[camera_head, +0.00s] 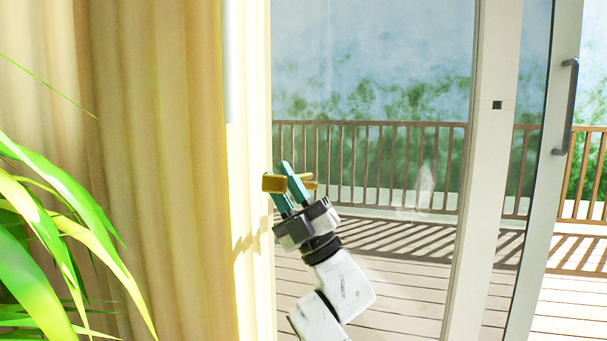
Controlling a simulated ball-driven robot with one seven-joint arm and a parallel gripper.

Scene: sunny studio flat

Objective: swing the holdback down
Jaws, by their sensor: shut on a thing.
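The holdback (274,183) is a yellow-brass piece at the right edge of the cream curtain, in front of the window frame. It sticks out to both sides of my gripper's fingers, and its short right end shows beyond them. My gripper (287,180) has teal fingers, pointing up and slightly left, and is shut on the holdback. The fingers hide the middle of the holdback and how it joins the wall. The curtain (170,170) hangs in long folds to the left of the holdback.
A green plant (60,235) with long leaves stands at the lower left. To the right is a glass door (535,180) with a dark vertical handle (567,105). A deck with a wooden railing (375,165) lies beyond the glass.

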